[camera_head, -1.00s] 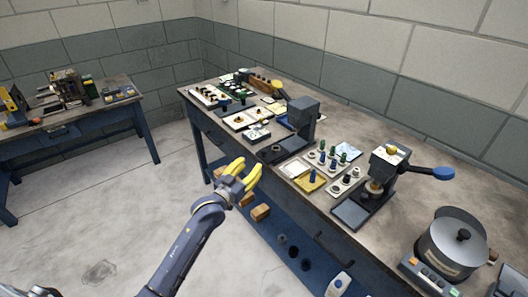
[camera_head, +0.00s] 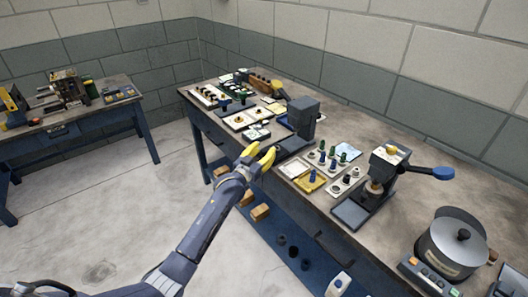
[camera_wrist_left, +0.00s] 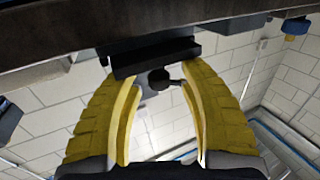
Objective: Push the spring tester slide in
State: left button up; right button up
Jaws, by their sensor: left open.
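The spring tester (camera_head: 303,116) is a dark grey upright block on the workbench. Its slide (camera_head: 291,146) is a dark flat part reaching toward the bench's near edge. In the left wrist view a black bar (camera_wrist_left: 155,58), seemingly the slide's front, has a round dark knob (camera_wrist_left: 158,79) below it. My left gripper (camera_head: 260,153) is open at the near bench edge, by the slide's front end. In the left wrist view its yellow fingers (camera_wrist_left: 160,92) stand on either side of the knob. I cannot tell whether they touch it. My right gripper is not in view.
On the bench, a tray of pegs (camera_head: 329,157), a lever press (camera_head: 385,170) and a metal pot (camera_head: 452,242) stand to the right. Boards with small parts (camera_head: 237,118) lie to the left. Wooden blocks (camera_head: 260,211) sit on the lower shelf. The floor at left is clear.

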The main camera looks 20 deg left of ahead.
pick_arm(q)
grip_shut()
dwell(0.3)
dwell(0.4)
